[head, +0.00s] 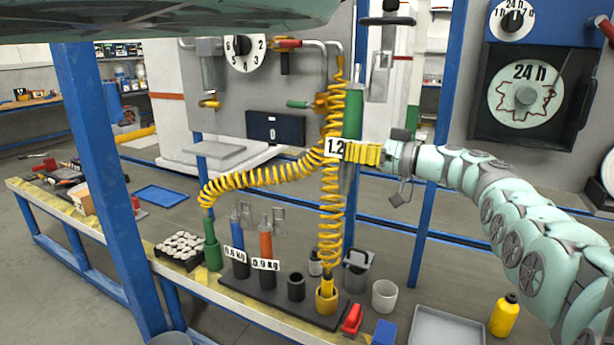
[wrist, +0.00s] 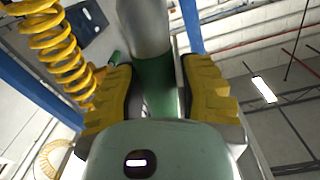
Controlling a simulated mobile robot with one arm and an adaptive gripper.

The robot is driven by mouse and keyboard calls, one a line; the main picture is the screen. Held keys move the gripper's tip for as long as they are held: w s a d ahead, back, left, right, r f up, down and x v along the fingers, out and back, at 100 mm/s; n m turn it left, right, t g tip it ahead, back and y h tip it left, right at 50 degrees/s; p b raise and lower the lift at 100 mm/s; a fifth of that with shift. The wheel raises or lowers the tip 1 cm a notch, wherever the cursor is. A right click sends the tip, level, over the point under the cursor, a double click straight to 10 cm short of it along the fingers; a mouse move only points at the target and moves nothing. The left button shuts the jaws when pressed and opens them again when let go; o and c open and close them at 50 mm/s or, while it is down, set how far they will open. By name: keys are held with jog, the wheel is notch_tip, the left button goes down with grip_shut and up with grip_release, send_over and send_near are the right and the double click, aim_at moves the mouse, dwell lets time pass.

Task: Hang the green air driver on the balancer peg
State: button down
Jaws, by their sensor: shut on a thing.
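The green air driver (head: 353,112) is upright in my gripper, with a tag reading "1.2" (head: 337,147) at its side. My gripper (head: 362,153) has its yellow fingers closed around the driver in front of the grey panel. In the wrist view the green body (wrist: 158,85) sits between the two yellow finger pads (wrist: 160,95), with a grey section above it. Grey hanging fittings (head: 380,75) are behind the driver, under a dark bar. I cannot tell which part is the balancer peg.
Yellow coiled hoses (head: 332,215) hang close left of my gripper. Below stands a rack (head: 275,305) with blue (head: 236,228) and orange (head: 266,240) drivers, beside a green cylinder (head: 212,246). A blue post (head: 105,170) stands left; a 24 h dial unit (head: 530,90) is right.

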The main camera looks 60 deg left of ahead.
jog(key=shift+r, duration=0.15)
jog(key=c, duration=0.7)
grip_release()
jog(key=shift+w, duration=0.1)
jog(key=shift+o, duration=0.6)
jog(key=shift+f, duration=0.2)
jog(key=v, duration=1.2)
jog(key=shift+r, duration=0.25)
